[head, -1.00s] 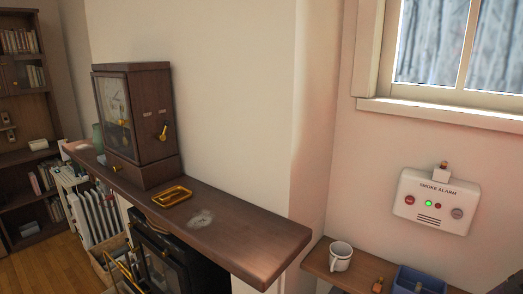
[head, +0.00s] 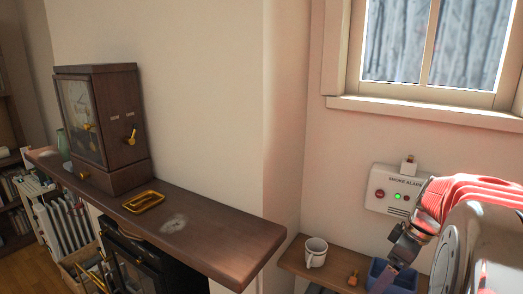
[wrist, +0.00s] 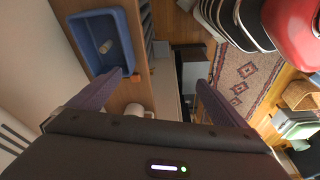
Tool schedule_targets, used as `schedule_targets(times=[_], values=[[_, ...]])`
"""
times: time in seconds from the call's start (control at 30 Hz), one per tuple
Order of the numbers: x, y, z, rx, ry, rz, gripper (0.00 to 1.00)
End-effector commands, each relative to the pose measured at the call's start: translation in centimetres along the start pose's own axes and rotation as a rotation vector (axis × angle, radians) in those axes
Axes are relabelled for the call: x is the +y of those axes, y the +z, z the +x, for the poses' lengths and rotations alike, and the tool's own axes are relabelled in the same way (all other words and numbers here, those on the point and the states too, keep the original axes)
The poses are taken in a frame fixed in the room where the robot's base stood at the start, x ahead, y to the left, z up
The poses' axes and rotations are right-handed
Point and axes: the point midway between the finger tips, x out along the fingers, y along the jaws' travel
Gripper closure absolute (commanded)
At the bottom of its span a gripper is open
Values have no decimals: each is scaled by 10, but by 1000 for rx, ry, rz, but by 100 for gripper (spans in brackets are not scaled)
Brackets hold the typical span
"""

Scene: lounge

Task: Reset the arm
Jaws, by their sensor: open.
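My gripper (wrist: 160,80) is open and empty in the wrist view, its two dark fingers spread wide apart. A blue bin (wrist: 88,22) with a small pale object in it lies beyond the left finger, and a white mug (wrist: 138,110) shows low between the fingers. In the head view my red and grey arm enters at the right edge, and its end (head: 384,279) points down in front of the blue bin (head: 410,281). The arm hides part of the smoke alarm (head: 383,188).
A white mug (head: 315,252) and a small orange item (head: 353,278) stand on the lower wooden shelf. A window (head: 430,45) is above. The wrist view shows a patterned rug (wrist: 245,75).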

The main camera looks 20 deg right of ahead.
Motion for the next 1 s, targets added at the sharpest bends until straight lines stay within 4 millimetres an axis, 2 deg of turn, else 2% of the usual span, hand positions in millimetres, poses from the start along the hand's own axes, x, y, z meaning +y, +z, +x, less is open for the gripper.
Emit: schedule_targets(times=[0.03,0.2,0.5,0.73,1.0], values=[[-13,-12,-4,-4,12,6,3],[-56,-43,-12,-13,49,63,3],[-133,-79,-24,7,117,164,3],[-190,-92,-29,52,161,242,3],[-252,-94,-30,131,190,334,3]])
